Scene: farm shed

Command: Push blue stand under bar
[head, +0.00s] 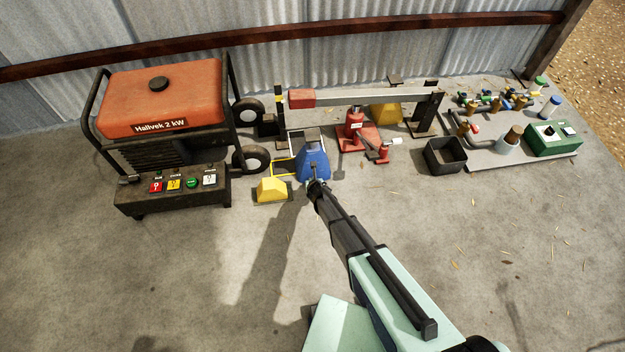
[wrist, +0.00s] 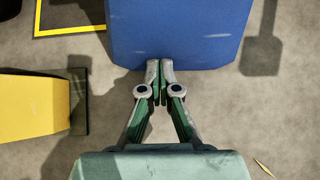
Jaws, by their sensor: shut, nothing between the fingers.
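The blue stand (head: 314,164) is upright on the concrete floor, in front of the bar's red left end. The bar (head: 375,97) is a long grey beam, raised above the floor near the wall. My gripper (head: 316,186) is shut and empty at the near side of the blue stand. In the wrist view, the fingertips (wrist: 159,68) meet the near edge of the blue stand (wrist: 180,30); they appear to touch it. The stand's far side is out of the wrist view. A yellow outline (wrist: 37,20) on the floor lies just left of the stand.
A yellow block (head: 271,188) sits close left of my gripper. A red jack (head: 355,125) stands right of the blue stand, with a yellow stand (head: 387,113) behind. The generator (head: 160,100) is at left, a black bin (head: 445,156) at right. The near floor is clear.

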